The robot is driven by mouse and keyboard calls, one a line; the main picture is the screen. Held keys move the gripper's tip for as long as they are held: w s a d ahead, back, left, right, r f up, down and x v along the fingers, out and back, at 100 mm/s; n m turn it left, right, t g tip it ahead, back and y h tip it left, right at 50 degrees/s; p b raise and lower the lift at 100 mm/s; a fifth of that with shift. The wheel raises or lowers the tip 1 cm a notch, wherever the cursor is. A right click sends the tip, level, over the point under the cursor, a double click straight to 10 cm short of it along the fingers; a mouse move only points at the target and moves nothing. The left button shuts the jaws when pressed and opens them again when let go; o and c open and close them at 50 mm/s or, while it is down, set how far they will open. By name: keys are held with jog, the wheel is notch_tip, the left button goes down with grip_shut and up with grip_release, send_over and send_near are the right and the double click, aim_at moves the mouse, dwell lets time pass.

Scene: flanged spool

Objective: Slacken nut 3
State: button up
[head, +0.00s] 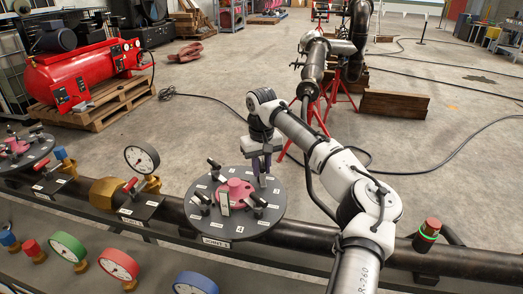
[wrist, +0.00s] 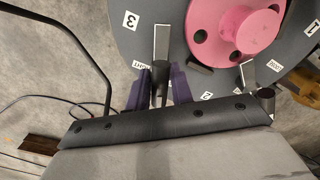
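A dark round flange (head: 237,228) with a pink hub (head: 236,190) carries several lever-handled nuts and white number labels. In the wrist view, label 3 (wrist: 131,20) is on the grey flange face, left of a lever handle (wrist: 161,45) with a silver upper part and a dark lower end. My gripper (head: 262,168), with purple fingers, is at the flange's upper right edge in the head view. In the wrist view, my gripper (wrist: 159,88) has one finger on each side of that handle's dark end. Whether the fingers press on it cannot be made out.
Another lever handle (wrist: 247,75) stands close to the right of my fingers. A black pipe (head: 310,236) runs beside the flange, with a gauge (head: 142,158) and valves to the left. A red-topped beacon (head: 428,232) stands at right. The floor behind is mostly open.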

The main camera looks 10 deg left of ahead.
aim_at(263, 163)
jog(key=n+p, duration=0.3)
jog(key=n, duration=0.1)
jog(key=shift+r+p, duration=0.35)
jog(key=n+p, duration=0.2)
jog(key=n, duration=0.2)
jog(key=shift+f, duration=0.1)
jog(key=m+p, duration=0.2)
jog(key=p, duration=0.1)
jog(key=shift+r+m, duration=0.4)
jog(key=shift+r, duration=0.05)
notch_tip(263, 163, up, 6)
jog(key=shift+f, duration=0.1)
jog(key=shift+d, duration=0.15)
